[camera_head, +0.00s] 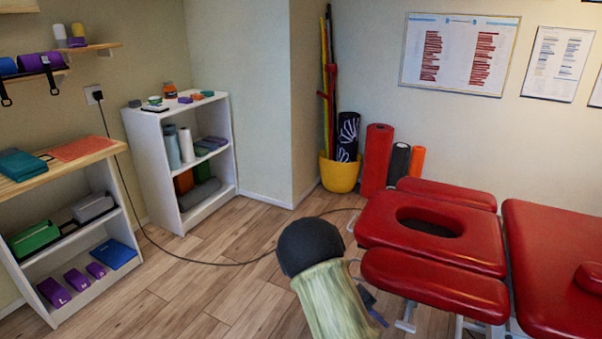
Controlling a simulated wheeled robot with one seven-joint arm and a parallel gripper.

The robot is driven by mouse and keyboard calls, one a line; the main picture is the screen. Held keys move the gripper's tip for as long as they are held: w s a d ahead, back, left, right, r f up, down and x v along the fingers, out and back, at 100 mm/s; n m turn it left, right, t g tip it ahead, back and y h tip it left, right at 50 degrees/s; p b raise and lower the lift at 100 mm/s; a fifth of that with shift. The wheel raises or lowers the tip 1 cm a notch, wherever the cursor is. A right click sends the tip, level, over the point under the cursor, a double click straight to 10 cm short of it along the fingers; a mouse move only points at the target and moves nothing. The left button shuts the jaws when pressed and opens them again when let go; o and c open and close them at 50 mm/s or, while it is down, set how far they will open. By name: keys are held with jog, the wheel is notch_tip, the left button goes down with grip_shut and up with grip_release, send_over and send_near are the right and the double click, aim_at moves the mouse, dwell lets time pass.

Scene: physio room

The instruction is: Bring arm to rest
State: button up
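My gripper does not show clearly anywhere in the head view. A rounded black end joined to a pale green, streaked cylinder rises from the bottom middle of the picture; it looks like part of my arm, but I cannot be sure. It stands in front of the wooden floor, just left of the red treatment table (432,237). Small dark blue-grey parts show beside its lower right edge, and I cannot tell what they are. No held object is visible.
A white shelf (149,170) stands by the back wall, and a wooden-topped shelf (84,158) at the left. A cable (190,262) crosses the floor. A yellow bucket (339,175) and red roll (376,158) stand behind the table. Floor between the shelves and table is mostly clear.

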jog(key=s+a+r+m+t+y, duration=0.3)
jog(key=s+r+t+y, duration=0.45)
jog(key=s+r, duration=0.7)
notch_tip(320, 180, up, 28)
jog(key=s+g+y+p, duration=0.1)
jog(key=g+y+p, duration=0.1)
jog(key=p, duration=2.7)
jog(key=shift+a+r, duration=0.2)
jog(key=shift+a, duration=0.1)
